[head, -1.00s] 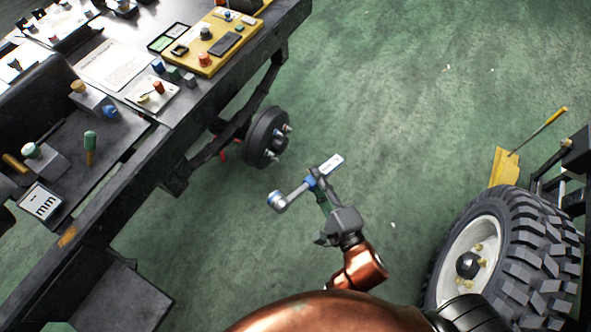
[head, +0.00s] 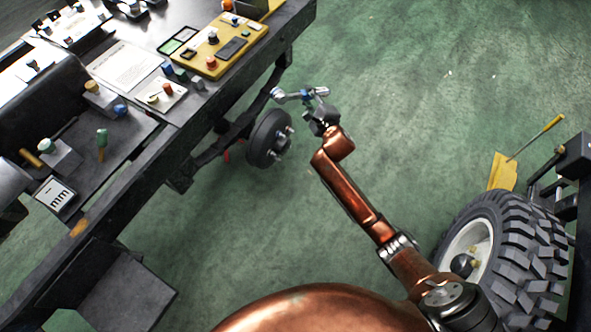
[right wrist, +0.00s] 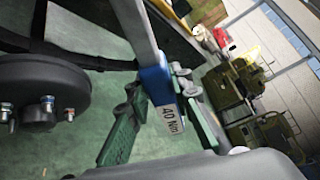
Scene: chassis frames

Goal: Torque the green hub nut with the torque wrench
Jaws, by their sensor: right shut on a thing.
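My right gripper (head: 318,108) is shut on the torque wrench (head: 290,95), whose head points left, towards the chassis. In the right wrist view, the wrench's silver shaft with a blue collar (right wrist: 155,84) and "40 Nm" label (right wrist: 172,119) runs between the green finger pads. The black hub (head: 267,138) with several studs is on the chassis axle, below and left of the gripper. The wrench is apart from it. In the right wrist view, the hub (right wrist: 35,80) shows silver nuts (right wrist: 48,103) at left; I cannot make out a green one. My left gripper is not in view.
Green floor between is clear.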

